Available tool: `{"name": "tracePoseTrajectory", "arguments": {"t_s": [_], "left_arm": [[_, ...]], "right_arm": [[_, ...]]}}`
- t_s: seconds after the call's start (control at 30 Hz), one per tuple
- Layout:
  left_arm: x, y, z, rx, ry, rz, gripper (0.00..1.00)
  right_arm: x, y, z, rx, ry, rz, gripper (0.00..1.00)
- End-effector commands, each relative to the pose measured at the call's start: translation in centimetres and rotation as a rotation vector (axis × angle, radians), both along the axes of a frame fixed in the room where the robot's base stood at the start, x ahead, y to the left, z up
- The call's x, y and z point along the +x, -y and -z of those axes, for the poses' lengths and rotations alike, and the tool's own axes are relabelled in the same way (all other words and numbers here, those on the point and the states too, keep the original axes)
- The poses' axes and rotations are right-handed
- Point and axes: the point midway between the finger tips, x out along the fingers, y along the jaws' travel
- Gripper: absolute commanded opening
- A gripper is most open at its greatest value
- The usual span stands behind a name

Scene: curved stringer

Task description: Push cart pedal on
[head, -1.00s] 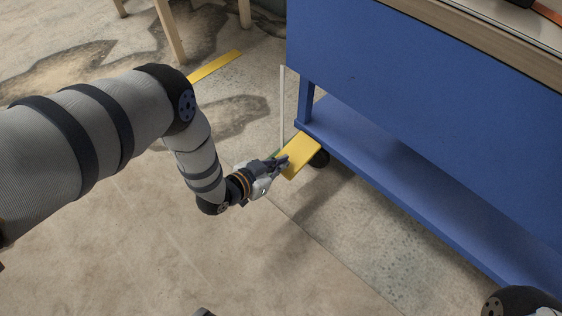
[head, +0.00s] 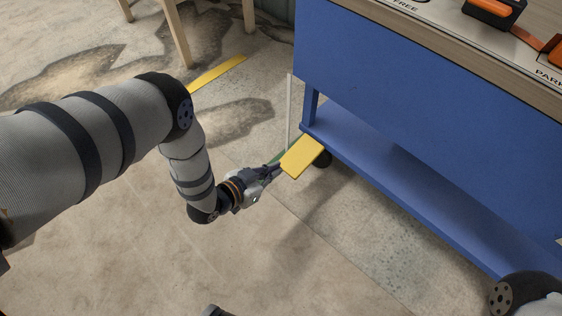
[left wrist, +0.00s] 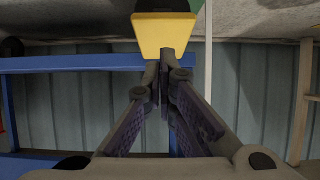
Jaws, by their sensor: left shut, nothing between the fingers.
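The yellow cart pedal (head: 303,156) sticks out from the lower left corner of the blue cart (head: 410,105), above a dark caster wheel (head: 323,159). My right gripper is not in view.
The cart's low blue shelf (head: 420,205) runs to the lower right. Wooden legs (head: 177,35) and a yellow floor strip (head: 217,72) lie behind. The cart top holds a black and orange device (head: 494,12). Open floor lies in front of the cart.

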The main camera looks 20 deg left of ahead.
Motion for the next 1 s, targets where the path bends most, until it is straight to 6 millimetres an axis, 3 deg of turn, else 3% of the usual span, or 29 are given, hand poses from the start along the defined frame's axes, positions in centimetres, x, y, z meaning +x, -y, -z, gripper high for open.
{"name": "tracePoseTrajectory", "arguments": {"t_s": [0.1,0.3,0.87,0.93,0.97,1.0], "left_arm": [[-2.4,-0.9,-0.2,0.0,0.0,-0.001,0.0],[-4.8,-1.8,0.0,0.0,0.003,0.0,0.0],[-5.5,-1.9,0.3,0.0,-0.01,-0.002,0.0],[-7.6,-1.6,1.5,-0.001,-0.085,-0.014,0.0],[-9.3,-1.5,2.3,0.0,-0.144,-0.023,0.0],[-12.2,-1.3,3.5,0.003,-0.242,-0.038,0.0]], "right_arm": [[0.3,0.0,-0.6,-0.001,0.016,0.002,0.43],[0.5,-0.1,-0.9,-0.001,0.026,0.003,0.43],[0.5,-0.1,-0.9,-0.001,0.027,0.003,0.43],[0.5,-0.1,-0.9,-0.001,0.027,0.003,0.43],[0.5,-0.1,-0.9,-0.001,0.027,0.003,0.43],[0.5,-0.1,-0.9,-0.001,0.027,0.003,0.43]]}}
